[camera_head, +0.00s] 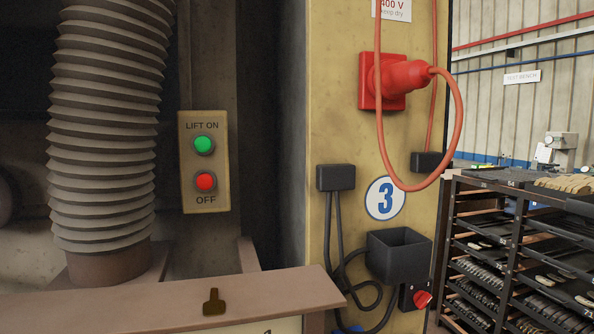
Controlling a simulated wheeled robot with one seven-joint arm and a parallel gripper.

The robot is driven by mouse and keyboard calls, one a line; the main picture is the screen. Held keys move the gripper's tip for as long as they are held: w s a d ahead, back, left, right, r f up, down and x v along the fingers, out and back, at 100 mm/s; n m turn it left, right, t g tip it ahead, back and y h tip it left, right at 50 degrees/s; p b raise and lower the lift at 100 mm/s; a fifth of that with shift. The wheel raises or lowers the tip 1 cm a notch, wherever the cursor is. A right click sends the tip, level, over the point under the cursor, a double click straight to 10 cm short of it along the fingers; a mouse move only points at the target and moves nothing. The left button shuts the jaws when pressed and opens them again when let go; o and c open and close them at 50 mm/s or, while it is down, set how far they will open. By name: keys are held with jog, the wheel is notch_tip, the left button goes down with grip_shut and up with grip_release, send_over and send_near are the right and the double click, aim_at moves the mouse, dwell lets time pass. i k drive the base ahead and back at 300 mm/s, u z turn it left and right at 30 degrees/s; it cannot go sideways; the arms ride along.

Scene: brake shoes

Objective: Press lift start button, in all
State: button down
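The lift switch box (204,162) is a tan upright plate on the column, left of centre in the head view. Its upper part reads "LIFT ON" above a round green button (204,145). A round red button (206,181) sits below it, above the word "OFF". Both buttons are in plain sight with nothing in front of them. My gripper is not in view.
A ribbed grey bellows (105,130) stands just left of the box. A brown ledge (170,305) juts out below. On the right, a yellow post (345,110) carries a red plug (400,77) with a looping cable. A rack (510,250) stands at far right.

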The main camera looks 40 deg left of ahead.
aim_at(202, 144)
jog(key=u, duration=2.15)
